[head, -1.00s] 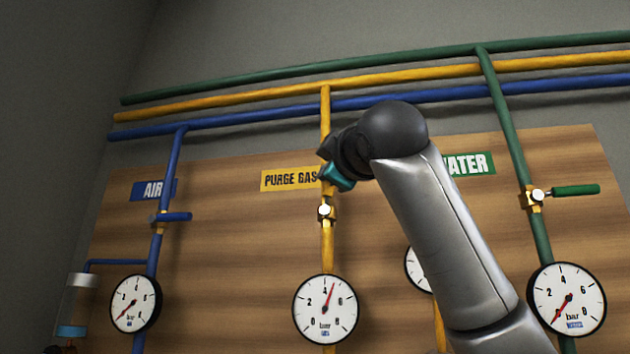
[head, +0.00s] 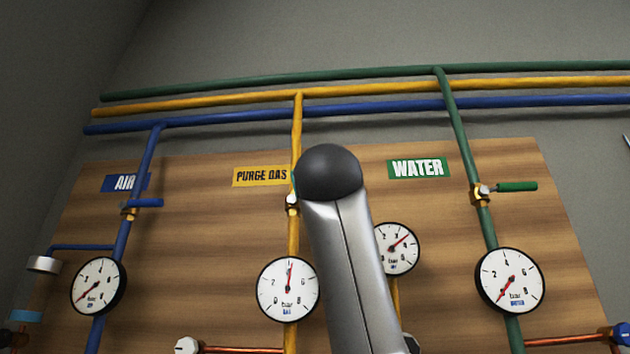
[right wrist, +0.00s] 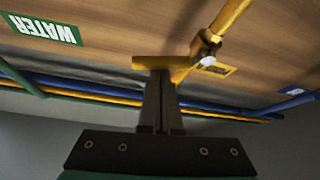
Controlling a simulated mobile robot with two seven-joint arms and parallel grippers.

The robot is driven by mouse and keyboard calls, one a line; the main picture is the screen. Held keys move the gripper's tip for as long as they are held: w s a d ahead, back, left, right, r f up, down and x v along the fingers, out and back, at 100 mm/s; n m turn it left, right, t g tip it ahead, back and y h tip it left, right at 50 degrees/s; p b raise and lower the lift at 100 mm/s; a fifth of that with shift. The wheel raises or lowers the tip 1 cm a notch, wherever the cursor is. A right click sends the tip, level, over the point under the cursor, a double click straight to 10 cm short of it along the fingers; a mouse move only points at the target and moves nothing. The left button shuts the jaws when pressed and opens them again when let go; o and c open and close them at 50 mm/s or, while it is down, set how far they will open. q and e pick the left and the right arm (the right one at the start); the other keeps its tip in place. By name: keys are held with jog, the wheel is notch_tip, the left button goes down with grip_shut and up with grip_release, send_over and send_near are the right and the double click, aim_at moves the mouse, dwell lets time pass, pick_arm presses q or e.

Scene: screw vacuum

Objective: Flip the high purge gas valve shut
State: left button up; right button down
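The yellow purge gas pipe (head: 297,125) runs down the board beside the PURGE GAS label (head: 261,177). The high valve (head: 292,202) on it is mostly hidden behind my right arm in the head view. In the right wrist view, the valve body (right wrist: 206,46) shows with its yellow handle (right wrist: 150,62) sticking out to the left, at an angle across the pipe. My right gripper (right wrist: 158,72) has its fingers together, with the tips at the handle; I cannot tell whether they touch it. My left gripper is not in view.
The air valve's blue handle (head: 147,203) and the water valve's green handle (head: 517,187) stand crosswise to their pipes. Gauges hang below, including the gas gauge (head: 288,290) and a smaller one (head: 398,248). Green, yellow and blue pipes cross above the board (head: 370,160).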

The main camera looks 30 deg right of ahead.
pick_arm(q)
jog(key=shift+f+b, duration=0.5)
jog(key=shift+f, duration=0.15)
pick_arm(e)
jog(key=m, duration=0.1)
jog(key=f+m+h, duration=0.1)
jog(key=shift+d+f+m+g+h, duration=0.15)
jog(key=shift+m+g+h, duration=0.15)
jog(key=shift+g, duration=0.1)
